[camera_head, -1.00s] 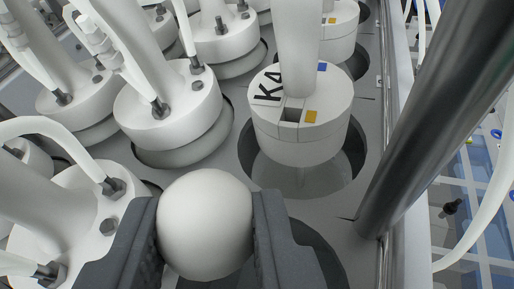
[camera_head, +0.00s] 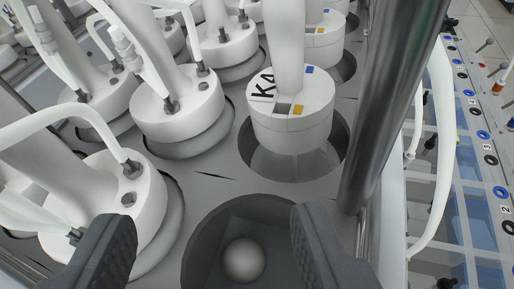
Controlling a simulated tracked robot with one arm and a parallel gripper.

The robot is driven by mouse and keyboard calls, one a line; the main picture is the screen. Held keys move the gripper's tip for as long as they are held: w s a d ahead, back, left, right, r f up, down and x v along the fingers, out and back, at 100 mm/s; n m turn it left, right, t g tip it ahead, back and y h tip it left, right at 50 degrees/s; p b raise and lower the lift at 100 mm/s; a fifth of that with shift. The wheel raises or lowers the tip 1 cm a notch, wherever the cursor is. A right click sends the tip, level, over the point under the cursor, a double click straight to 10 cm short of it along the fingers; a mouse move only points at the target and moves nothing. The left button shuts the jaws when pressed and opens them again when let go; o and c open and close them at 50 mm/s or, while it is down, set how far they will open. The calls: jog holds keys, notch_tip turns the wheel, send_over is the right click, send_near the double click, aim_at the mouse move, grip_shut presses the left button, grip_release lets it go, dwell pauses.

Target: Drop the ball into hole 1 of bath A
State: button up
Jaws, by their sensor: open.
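The white ball (camera_head: 244,260) is inside a round dark hole (camera_head: 207,226) in the grey top plate of the bath (camera_head: 212,184). It sits below the rim, apart from both fingers. My gripper (camera_head: 215,240) is open and empty above this hole, one finger on each side of the ball in the picture. No hole number or bath letter can be read in the view.
A white reactor marked K4 (camera_head: 290,125) stands in the hole behind. Several white capped reactors with tubes (camera_head: 180,105) fill the left. A thick metal post (camera_head: 395,95) rises at the right, beside a rack with blue numbered spots (camera_head: 483,135).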

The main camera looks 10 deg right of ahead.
jog(key=v, duration=1)
jog(key=shift+s, duration=0.4)
jog(key=shift+r, duration=0.1)
